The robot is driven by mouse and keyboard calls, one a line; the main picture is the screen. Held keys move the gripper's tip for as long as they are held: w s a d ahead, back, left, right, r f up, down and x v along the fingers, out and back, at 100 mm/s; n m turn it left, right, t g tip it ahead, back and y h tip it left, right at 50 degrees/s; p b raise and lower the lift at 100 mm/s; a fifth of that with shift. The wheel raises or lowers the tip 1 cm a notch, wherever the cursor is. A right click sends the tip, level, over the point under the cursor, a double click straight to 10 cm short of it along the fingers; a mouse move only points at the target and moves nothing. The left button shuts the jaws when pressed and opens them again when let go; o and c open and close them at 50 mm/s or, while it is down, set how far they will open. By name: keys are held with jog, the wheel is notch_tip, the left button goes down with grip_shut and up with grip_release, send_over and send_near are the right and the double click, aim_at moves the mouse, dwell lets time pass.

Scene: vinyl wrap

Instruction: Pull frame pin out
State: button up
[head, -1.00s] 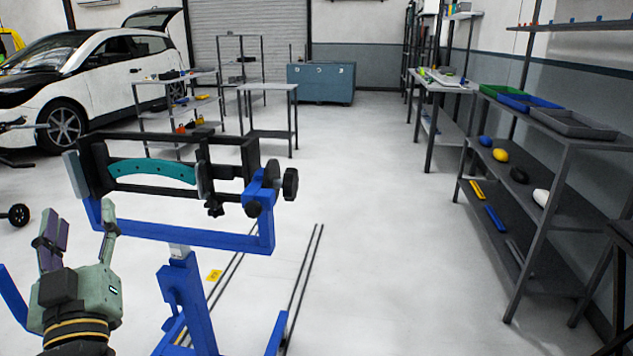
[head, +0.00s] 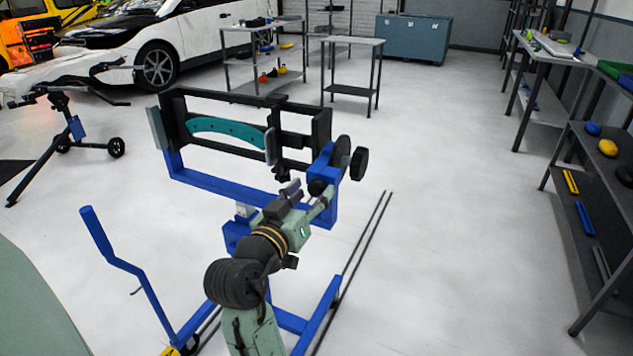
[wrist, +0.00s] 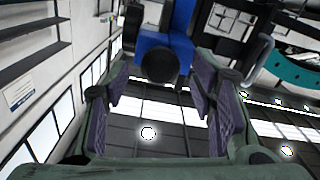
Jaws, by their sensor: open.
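A black frame (head: 245,103) with a teal curved strip (head: 225,129) stands on a blue stand (head: 183,175). A black round knob (head: 317,187), which looks like the frame pin, sits low on the blue bracket at the frame's right end. It also shows in the wrist view (wrist: 157,64), below a blue block and between my finger pads. My gripper (head: 308,198) is open, its fingers pointing up toward the knob. In the wrist view my gripper (wrist: 159,95) shows a gap on both sides of the knob. The pin's shaft is hidden.
A larger black handwheel (head: 359,163) is at the bracket's right. A blue bent handle (head: 115,250) rises at the front left. Shelves (head: 600,205) stand at the right, a white car (head: 150,45) at the back left. The floor between stand and shelves is clear.

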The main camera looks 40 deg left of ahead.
jog(key=shift+x, duration=1.35)
jog(key=shift+c, duration=0.3)
grip_shut()
